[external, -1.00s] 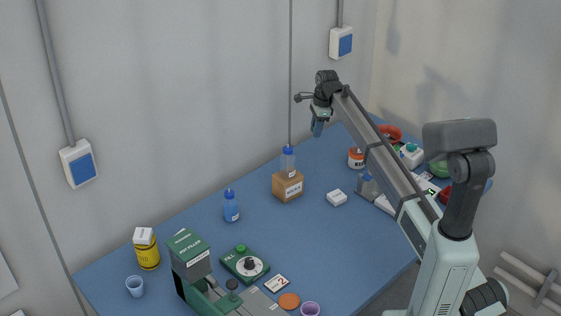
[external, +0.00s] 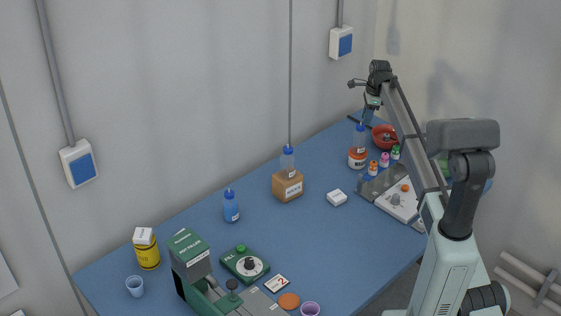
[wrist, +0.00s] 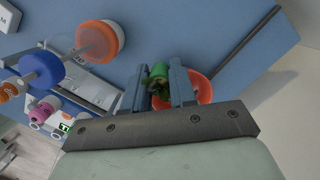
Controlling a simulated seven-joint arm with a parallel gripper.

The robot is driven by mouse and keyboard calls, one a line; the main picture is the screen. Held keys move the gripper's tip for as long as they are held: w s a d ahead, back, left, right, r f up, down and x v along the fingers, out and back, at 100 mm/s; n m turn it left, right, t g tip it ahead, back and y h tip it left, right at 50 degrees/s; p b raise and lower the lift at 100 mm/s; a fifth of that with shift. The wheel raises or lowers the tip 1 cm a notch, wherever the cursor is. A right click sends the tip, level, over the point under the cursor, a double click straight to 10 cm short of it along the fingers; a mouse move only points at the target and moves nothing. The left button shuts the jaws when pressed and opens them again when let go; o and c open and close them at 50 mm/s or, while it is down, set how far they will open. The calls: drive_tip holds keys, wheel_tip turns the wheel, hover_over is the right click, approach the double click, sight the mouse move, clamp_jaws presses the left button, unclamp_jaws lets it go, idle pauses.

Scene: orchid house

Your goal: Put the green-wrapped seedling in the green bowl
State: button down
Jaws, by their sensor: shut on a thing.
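My gripper (wrist: 159,86) is shut on the green-wrapped seedling (wrist: 158,72), with one finger on each side of it in the wrist view. In the external view my gripper (external: 369,112) hangs above the far end of the blue table, and the seedling cannot be made out there. A red bowl (external: 384,137) stands below and to the right of my gripper. In the wrist view the red bowl (wrist: 204,88) shows behind the right finger. The green bowl (external: 444,165) is mostly hidden behind my arm in the external view.
A grey-white device (external: 397,202) lies nearer.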

drive_tip(key=s+d+r+m, duration=0.1)
drive_tip(key=d+r+m, duration=0.1)
drive_tip(key=d, duration=1.2)
drive_tip(key=r+m, duration=0.1)
drive_tip(key=m, duration=0.1)
hover_over(444, 158)
drive_tip(key=a, duration=0.1)
drive_tip(key=s+m+t, duration=0.1)
drive_tip(key=s+m, duration=0.2)
drive_tip(key=s, duration=0.2)
drive_tip(key=shift+w+a+f+m+h, duration=0.15)
drive_tip(key=shift+f+m, duration=0.4)
drive_tip(key=shift+f, duration=2.25)
drive_tip(key=shift+s+a+f+m+h, duration=0.15)
drive_tip(key=shift+f+m, duration=0.4)
drive_tip(key=shift+f, duration=2.25)
drive_tip(key=shift+w, duration=0.1)
